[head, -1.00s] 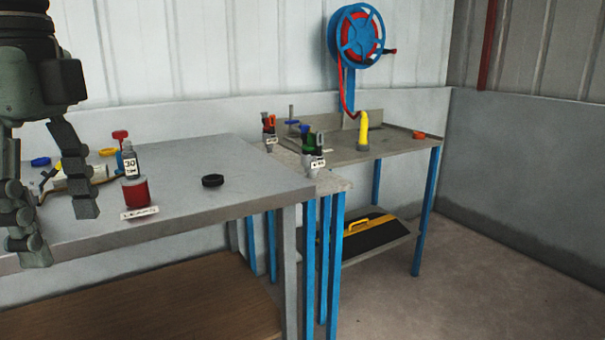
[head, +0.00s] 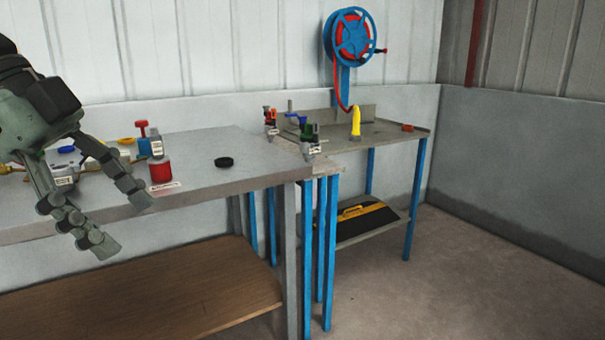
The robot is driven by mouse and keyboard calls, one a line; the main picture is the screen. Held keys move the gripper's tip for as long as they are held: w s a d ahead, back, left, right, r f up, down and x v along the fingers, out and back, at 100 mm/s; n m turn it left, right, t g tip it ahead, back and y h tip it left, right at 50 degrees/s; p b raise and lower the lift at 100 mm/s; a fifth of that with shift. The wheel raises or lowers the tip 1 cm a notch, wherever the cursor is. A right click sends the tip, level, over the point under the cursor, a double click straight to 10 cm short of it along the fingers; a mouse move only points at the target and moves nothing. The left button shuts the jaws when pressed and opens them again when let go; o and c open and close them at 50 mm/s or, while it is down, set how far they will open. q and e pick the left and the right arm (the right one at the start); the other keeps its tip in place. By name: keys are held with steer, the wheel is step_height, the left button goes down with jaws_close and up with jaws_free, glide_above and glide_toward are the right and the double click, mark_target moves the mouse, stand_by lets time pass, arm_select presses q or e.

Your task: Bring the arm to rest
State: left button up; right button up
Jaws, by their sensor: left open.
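My left gripper (head: 130,225) hangs in from the upper left in the head view. Its two grey-green fingers are spread apart and point down and to the right, with nothing between them. It shows in front of the grey workbench (head: 222,185) and covers part of the bench's left side. Whether it touches the bench I cannot tell, but it looks to be apart from it. My right gripper is not in view.
A second table (head: 385,142) with blue legs carries a yellow nozzle (head: 356,122). The floor at right is clear.

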arm_select(q)
steer(key=w+a+f+n+t+h, duration=0.1)
steer(key=w+a+n+t+h, duration=0.2)
steer(key=w+t, duration=0.35)
steer(key=w+a+n+t+h, duration=0.1)
steer(key=w+a+t+h, duration=0.35)
steer(key=w, duration=0.25)
steer(key=w+a+f+n+t+y, duration=0.1)
steer(key=a+f+n+t+y, duration=0.1)
steer(key=a+f+n+y, duration=0.6)
steer(key=a+f+n+t+y, duration=0.25)
steer(key=a+f+y, duration=0.3)
steer(key=f, duration=0.65)
steer(key=s+f+n+g+y, duration=0.1)
steer(key=s+f+g, duration=0.1)
steer(key=s+f, duration=0.35)
steer(key=s+d+f+n+g+y, duration=0.1)
steer(key=s+f+g, duration=0.15)
steer(key=f, duration=0.65)
steer(key=s+f+n+g+y, duration=0.1)
steer(key=s+f+g+y, duration=0.15)
steer(key=f, duration=0.55)
steer(key=s+d+f+m+g+h, duration=0.1)
steer(key=s+d+f+g+h, duration=0.2)
steer(key=s+d+f, duration=0.9)
steer(key=s+d+g, duration=0.1)
steer(key=s+g, duration=0.1)
steer(key=g, duration=0.1)
steer(key=shift+p, duration=0.3)
